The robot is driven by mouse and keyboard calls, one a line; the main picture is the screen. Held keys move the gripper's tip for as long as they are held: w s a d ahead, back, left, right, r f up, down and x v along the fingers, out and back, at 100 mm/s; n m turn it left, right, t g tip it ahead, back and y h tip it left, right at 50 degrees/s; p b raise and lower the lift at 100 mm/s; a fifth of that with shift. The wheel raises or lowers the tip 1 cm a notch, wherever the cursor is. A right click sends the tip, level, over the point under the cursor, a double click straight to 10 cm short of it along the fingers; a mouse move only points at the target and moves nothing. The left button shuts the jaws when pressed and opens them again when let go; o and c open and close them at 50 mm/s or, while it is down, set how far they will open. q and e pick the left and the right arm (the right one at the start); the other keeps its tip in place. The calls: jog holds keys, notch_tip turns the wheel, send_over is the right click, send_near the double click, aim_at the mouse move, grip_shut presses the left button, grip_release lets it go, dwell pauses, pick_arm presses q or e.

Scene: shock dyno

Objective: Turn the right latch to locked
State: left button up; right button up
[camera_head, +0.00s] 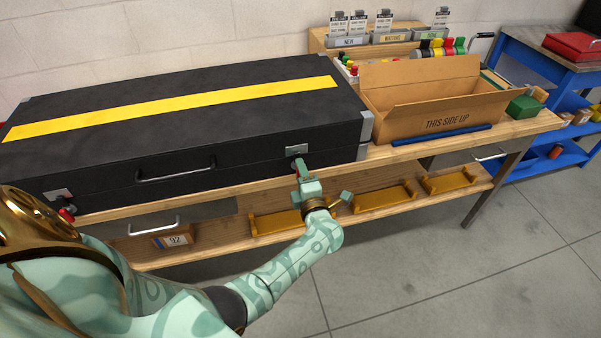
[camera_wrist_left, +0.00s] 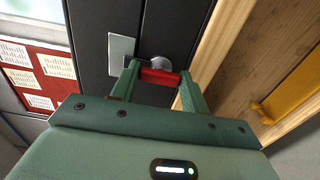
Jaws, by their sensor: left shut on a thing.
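The black case (camera_head: 225,115) with a yellow stripe lies shut on the wooden bench. Its right latch (camera_head: 297,150) is on the front face, near the right end. My left gripper (camera_head: 301,172) is at this latch, shut on its red handle (camera_wrist_left: 160,77). The left wrist view shows the handle crosswise between the fingertips, beside a round metal hub (camera_wrist_left: 183,61) and a pale plate (camera_wrist_left: 121,53). The left latch (camera_head: 66,213), also with a red handle, is at the case's far left front. My right gripper is not in view.
An open cardboard box (camera_head: 430,112) stands right of the case, with a blue bar (camera_head: 441,135) in front. A carrying handle (camera_head: 175,172) juts from the case front. Yellow cradles (camera_head: 384,199) sit on the lower shelf (camera_head: 345,222). The floor in front is clear.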

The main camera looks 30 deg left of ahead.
pick_arm(q)
jog(key=shift+d+f, duration=0.1)
jog(key=shift+f, duration=0.05)
dwell(0.3)
jog(key=o, duration=1)
